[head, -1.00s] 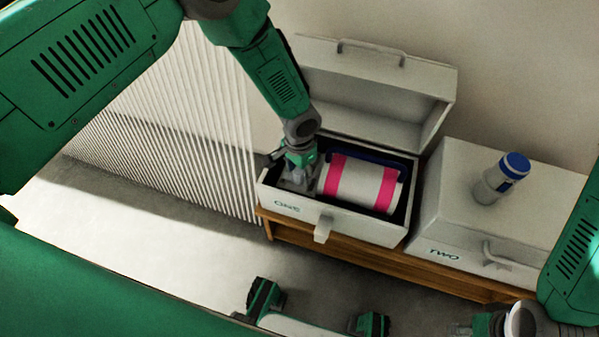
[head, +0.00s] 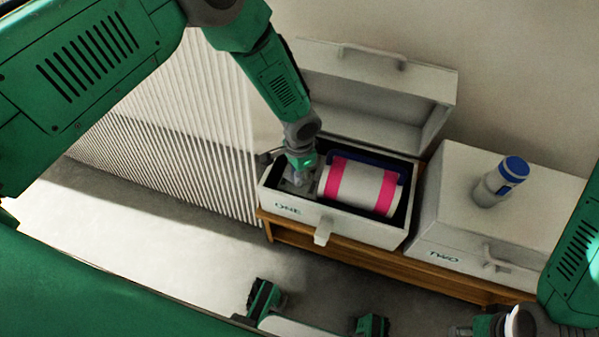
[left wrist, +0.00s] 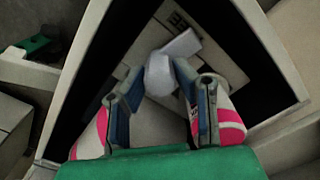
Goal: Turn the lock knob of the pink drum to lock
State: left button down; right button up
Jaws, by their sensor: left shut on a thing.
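The drum (head: 354,185), white with two pink bands, lies on its side in the open white box marked ONE (head: 285,208). In the left wrist view its pink and white body (left wrist: 228,128) shows on both sides of my fingers. My left gripper (head: 299,182) reaches down into the box at the drum's left end. In the left wrist view the gripper (left wrist: 158,82) is shut on a pale, block-like knob (left wrist: 160,72), with a finger on either side.
The box's lid (head: 375,85) stands open at the back. A closed white box marked TWO (head: 510,215) stands to the right, with a blue-capped bottle (head: 500,180) on top. Both rest on a wooden bench (head: 380,263). A ribbed panel (head: 190,130) stands at left.

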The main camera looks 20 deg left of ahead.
pick_arm(q)
jog(key=m, duration=0.3)
jog(key=shift+d+m+p, duration=0.1)
jog(key=shift+m+p, duration=0.2)
jog(key=shift+m, duration=0.1)
jog(key=m, duration=0.3)
jog(key=shift+m, duration=0.3)
jog(key=m, duration=0.4)
jog(key=shift+m, duration=2.1)
jog(key=c, duration=1.3)
grip_release()
jog(key=shift+r, duration=0.15)
